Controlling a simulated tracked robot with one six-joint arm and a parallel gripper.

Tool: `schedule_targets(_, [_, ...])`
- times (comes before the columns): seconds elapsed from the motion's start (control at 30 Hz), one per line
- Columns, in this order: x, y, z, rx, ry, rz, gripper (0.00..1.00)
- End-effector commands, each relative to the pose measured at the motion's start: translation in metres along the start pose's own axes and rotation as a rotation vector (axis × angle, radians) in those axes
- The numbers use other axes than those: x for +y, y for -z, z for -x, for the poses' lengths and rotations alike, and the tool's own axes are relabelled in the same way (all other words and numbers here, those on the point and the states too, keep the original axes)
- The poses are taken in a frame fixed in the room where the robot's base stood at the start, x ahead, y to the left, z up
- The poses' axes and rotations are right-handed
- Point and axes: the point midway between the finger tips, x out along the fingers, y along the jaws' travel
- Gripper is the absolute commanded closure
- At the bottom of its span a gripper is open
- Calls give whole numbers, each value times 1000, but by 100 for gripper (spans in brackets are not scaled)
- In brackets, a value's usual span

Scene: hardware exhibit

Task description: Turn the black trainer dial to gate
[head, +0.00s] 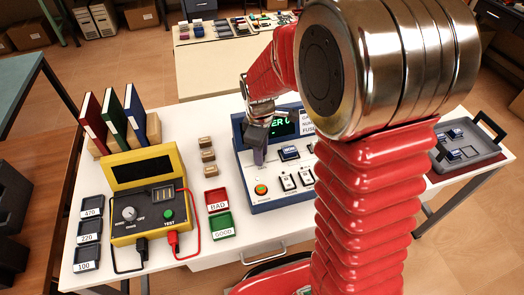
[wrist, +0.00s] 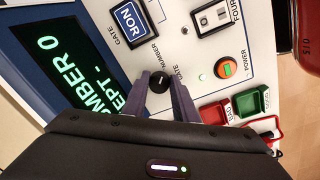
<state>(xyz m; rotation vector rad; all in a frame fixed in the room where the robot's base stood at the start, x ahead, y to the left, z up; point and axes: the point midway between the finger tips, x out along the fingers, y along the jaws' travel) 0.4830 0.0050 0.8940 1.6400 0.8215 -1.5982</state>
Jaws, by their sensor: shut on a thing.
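The black trainer dial (wrist: 159,82) sits on the white panel of the blue trainer console (head: 282,203), with the labels NUMBER and GATE beside it. My gripper (wrist: 160,88) is shut on the dial, one finger on each side of it. I cannot make out the dial's pointer. The trainer's green-lettered display (wrist: 75,62) reads partly "MBER 0" and "EPT". In the head view my gripper (head: 259,152) reaches down to the left part of the trainer panel and hides the dial.
A blue NOR block (wrist: 130,18) sits near the dial, and an orange-ringed power button (wrist: 225,68) lies to the right. A yellow tester (head: 150,195), red BAD tray (head: 217,200) and green GOOD tray (head: 221,226) stand left of the trainer. A grey tray (head: 468,150) is far right.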

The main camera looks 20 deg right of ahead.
Motion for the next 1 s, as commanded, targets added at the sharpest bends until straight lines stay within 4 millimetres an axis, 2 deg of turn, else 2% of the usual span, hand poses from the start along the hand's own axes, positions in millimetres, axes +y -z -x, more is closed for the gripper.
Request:
schedule_targets(0.27, [2,8,2,3,-15,-31,97])
schedule_targets(0.47, [2,9,3,1,-15,-120,97])
schedule_targets(1.0, [2,10,3,-18,-13,-551,97])
